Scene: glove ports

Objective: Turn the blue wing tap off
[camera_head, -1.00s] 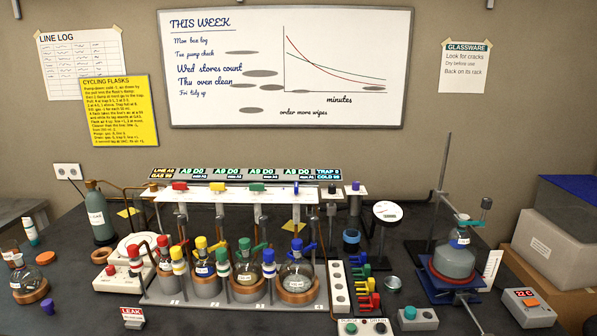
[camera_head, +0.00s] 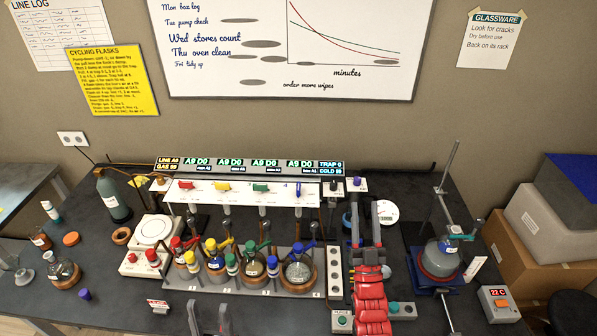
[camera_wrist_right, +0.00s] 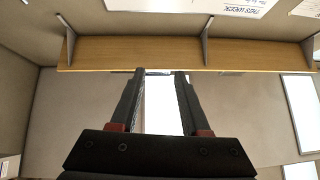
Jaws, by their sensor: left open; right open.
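The white rail (camera_head: 240,198) at the back of the bench carries a row of taps. The blue wing tap (camera_head: 298,188) is at its right end and looks narrow, lying along the front-to-back direction. The red (camera_head: 186,185), yellow (camera_head: 223,186) and green (camera_head: 260,187) taps look wider, lying along the rail. My right gripper (camera_head: 367,208) is open and empty, raised right of the rail, apart from the blue tap. Its open fingers also show in the right wrist view (camera_wrist_right: 160,78), without the tap. My left gripper (camera_head: 210,318) is open and empty at the front edge.
Several flasks with coloured caps (camera_head: 299,271) stand in front of the rail. A white socket strip (camera_head: 334,272) lies right of them. A round gauge (camera_head: 387,212) and a clamped flask (camera_head: 440,257) stand right of my right arm. A shelf (camera_wrist_right: 245,52) crosses the right wrist view.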

